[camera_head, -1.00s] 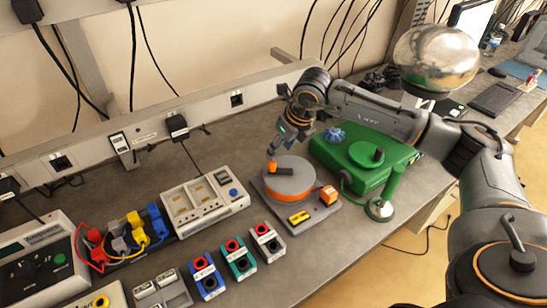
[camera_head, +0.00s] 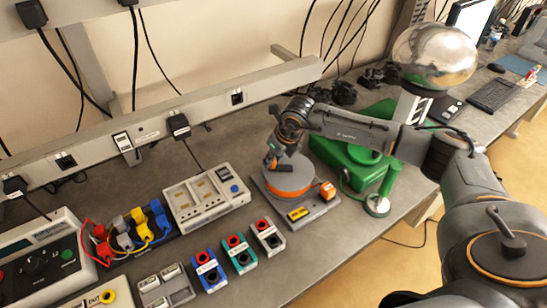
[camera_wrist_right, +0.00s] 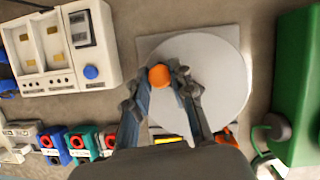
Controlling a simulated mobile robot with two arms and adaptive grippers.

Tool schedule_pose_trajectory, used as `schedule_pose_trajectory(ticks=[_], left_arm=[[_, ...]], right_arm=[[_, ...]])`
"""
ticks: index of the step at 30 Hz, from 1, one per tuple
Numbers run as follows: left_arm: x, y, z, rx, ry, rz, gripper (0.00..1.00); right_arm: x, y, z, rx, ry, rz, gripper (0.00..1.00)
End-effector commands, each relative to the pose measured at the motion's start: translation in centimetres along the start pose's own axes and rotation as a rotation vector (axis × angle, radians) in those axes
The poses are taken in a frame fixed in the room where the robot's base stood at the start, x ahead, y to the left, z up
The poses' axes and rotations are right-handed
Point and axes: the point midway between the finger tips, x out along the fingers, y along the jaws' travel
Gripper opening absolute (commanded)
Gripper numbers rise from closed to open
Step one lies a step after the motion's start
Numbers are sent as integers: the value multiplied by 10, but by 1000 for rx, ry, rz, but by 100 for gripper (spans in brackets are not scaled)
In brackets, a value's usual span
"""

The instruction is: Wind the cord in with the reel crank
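The reel is a grey disc (camera_wrist_right: 220,85) over an orange band (camera_head: 291,191), on a flat grey base (camera_head: 318,212). Its orange crank knob (camera_wrist_right: 159,76) stands near the disc's edge. My right gripper (camera_wrist_right: 161,80) reaches down over the disc, its fingertips on both sides of the knob and seemingly touching it. In the head view my right gripper (camera_head: 271,160) hides most of the knob and crank arm. An orange block (camera_head: 327,190) and a yellow piece (camera_head: 298,214) sit on the base. No loose cord from the reel can be made out. My left gripper is out of view.
A green machine (camera_head: 340,158) with a green post stands close right of the reel. A white panel device (camera_head: 207,198) is to the left. Blue, green and grey socket blocks (camera_head: 239,254) line the front. Bare bench lies right of them.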

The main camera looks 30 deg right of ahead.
Motion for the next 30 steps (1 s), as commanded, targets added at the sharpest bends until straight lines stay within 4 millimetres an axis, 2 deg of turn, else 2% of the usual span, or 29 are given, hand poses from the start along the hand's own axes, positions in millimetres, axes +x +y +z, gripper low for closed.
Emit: schedule_pose_trajectory(ticks=[5, 15, 25, 26, 29, 30], left_arm=[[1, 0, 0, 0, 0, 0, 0], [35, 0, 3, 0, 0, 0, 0], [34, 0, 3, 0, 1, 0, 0], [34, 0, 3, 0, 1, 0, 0], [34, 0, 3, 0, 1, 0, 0], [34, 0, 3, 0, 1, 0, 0]], right_arm=[[0, 0, 0, 1, 0, -1, 0], [5, -4, 3, 121, -1, -51, 0], [2, -5, 4, 137, 0, -57, 0], [2, -5, 4, 137, 0, -57, 25], [2, -5, 4, 137, 0, -57, 46], [2, -5, 4, 137, 0, -57, 46]])
